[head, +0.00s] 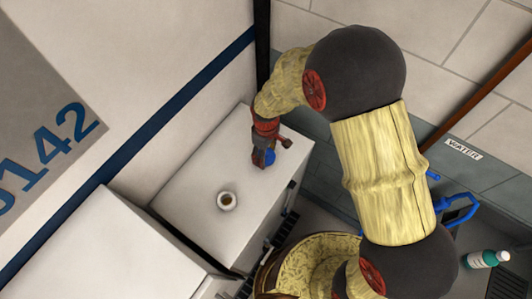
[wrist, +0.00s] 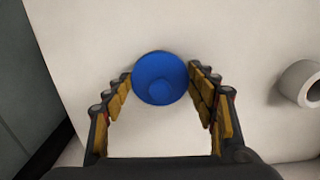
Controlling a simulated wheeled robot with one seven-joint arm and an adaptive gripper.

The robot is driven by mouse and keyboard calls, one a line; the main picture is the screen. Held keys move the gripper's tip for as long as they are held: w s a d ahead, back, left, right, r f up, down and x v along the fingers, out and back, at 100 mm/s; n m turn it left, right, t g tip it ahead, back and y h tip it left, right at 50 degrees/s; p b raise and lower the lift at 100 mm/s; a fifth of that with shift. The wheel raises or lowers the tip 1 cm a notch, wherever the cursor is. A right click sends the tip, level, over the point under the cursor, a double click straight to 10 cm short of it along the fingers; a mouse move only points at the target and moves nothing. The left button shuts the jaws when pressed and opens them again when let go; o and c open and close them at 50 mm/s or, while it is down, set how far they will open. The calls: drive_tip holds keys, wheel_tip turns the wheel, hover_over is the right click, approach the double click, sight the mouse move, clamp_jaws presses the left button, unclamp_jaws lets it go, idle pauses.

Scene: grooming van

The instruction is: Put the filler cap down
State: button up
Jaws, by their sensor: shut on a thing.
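The filler cap (wrist: 160,78) is a round blue cap with a smaller raised disc on it. In the wrist view it sits between the tips of my gripper's two padded fingers. In the head view my gripper (head: 264,158) is at the far part of a white box top, with the blue cap (head: 269,157) showing at its tip. My gripper is shut on the cap. The white top (wrist: 90,35) lies beneath the cap; I cannot tell whether the cap touches it.
An open round filler neck (head: 227,201) stands on the white top (head: 185,205), and it shows at the right in the wrist view (wrist: 302,83). Bare surface surrounds it. A wall with a blue stripe is at the left. A green-and-white bottle (head: 487,259) and blue hose (head: 462,208) are at the right.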

drive_tip(key=shift+f, duration=0.15)
drive_tip(key=o, duration=0.9)
drive_tip(key=shift+c, duration=0.2)
drive_tip(key=shift+o, duration=0.3)
wheel_tip(320, 180, up, 12)
drive_tip(key=shift+r, duration=0.25)
